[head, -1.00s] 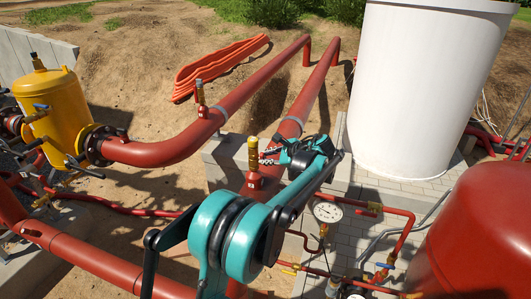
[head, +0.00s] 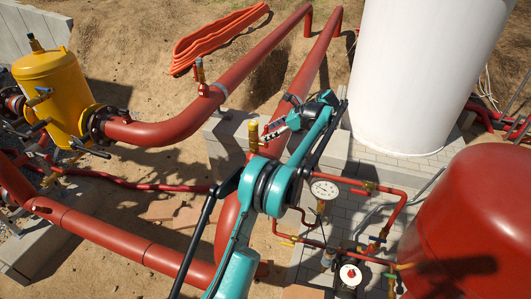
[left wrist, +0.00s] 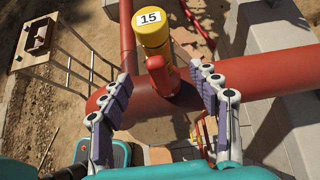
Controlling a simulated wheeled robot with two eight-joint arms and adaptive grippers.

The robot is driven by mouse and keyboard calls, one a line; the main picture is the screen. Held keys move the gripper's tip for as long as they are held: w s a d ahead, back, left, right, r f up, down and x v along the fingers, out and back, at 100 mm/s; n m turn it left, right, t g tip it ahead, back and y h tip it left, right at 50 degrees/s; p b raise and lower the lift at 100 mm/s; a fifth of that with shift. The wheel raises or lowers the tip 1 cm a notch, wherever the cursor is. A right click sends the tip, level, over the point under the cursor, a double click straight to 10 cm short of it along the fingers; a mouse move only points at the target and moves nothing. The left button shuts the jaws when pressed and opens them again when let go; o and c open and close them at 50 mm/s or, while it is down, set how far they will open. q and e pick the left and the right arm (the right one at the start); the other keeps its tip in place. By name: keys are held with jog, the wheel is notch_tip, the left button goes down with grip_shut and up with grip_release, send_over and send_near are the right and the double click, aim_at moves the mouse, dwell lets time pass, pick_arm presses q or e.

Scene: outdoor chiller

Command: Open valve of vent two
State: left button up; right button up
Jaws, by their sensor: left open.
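A brass vent (head: 253,136) stands upright on a red pipe near the middle of the head view. In the left wrist view its yellow top (left wrist: 155,32) carries a label reading 15, with a red part (left wrist: 160,76) below it. My left gripper (head: 267,133) is beside this vent in the head view. In the left wrist view its open fingers (left wrist: 163,88) lie either side of the red part, with visible gaps. No vent number two is readable. My right gripper is not in view.
A pressure gauge (head: 324,189) and thin red piping stand right of my arm. A large red tank (head: 470,215) and a white tank (head: 410,75) are at the right. A yellow vessel (head: 52,95) is at the left. A concrete block (head: 228,140) stands behind the vent.

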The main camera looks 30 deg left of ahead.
pick_arm(q)
jog(key=shift+r, duration=0.1)
jog(key=p+v, duration=0.3)
jog(key=v, duration=0.4)
jog(key=shift+p, duration=0.4)
